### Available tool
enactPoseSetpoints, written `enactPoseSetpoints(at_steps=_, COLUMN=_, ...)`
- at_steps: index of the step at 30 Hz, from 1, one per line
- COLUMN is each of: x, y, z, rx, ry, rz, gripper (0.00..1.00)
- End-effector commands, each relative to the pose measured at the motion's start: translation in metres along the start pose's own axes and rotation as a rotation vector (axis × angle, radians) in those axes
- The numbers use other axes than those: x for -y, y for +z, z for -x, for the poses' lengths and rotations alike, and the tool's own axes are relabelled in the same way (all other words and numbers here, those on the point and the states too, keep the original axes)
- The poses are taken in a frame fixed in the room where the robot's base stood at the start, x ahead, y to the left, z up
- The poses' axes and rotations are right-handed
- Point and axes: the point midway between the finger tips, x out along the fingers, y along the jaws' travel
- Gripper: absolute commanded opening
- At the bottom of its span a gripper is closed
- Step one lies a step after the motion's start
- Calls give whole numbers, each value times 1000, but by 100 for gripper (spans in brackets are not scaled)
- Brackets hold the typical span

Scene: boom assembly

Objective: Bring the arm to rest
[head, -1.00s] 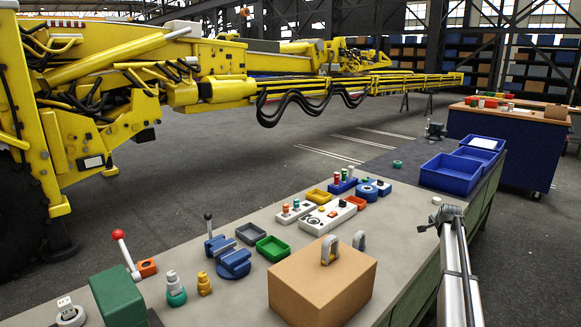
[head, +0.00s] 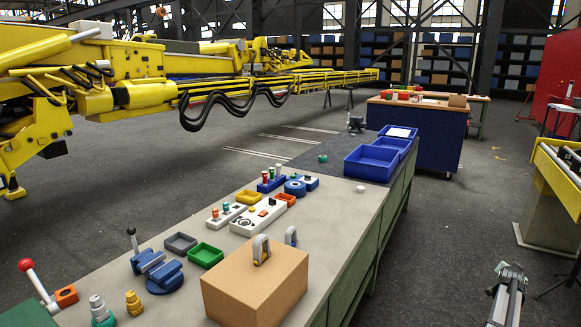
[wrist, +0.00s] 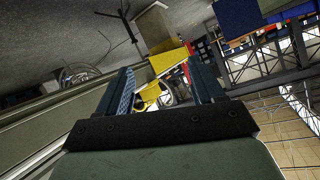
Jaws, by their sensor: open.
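My gripper (head: 512,272) is at the lower right in the head view, over the floor to the right of the workbench and apart from it. In the wrist view its two blue-grey fingers (wrist: 162,92) stand well apart. I see nothing held between them. Only background shows past the fingers, including a yellow-edged surface (wrist: 168,60) and the roof trusses.
The workbench (head: 335,235) holds a cardboard box (head: 255,288), blue bins (head: 371,163) and several small parts. A yellow-edged table (head: 558,172) stands at the right. A blue cabinet (head: 415,135) stands behind. The floor between bench and yellow-edged table is clear.

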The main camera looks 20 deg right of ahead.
Motion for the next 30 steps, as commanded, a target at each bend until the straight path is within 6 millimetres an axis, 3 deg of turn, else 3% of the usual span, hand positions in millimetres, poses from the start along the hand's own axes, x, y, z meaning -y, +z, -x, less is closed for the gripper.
enactPoseSetpoints(at_steps=1, x=-22, y=-2, z=1, rx=-14, ry=16, rz=7, gripper=67)
enactPoseSetpoints(at_steps=6, x=-72, y=-3, z=4, rx=-47, ry=53, rz=40, gripper=67)
enactPoseSetpoints(at_steps=10, x=-105, y=3, z=8, rx=-60, ry=79, rz=67, gripper=67)
enactPoseSetpoints(at_steps=14, x=-126, y=22, z=13, rx=-51, ry=97, rz=99, gripper=67)
enactPoseSetpoints(at_steps=20, x=-123, y=69, z=18, rx=7, ry=96, rz=140, gripper=67)
enactPoseSetpoints(at_steps=26, x=-98, y=125, z=26, rx=91, ry=77, rz=177, gripper=67)
enactPoseSetpoints(at_steps=30, x=-71, y=177, z=36, rx=172, ry=55, rz=208, gripper=67)
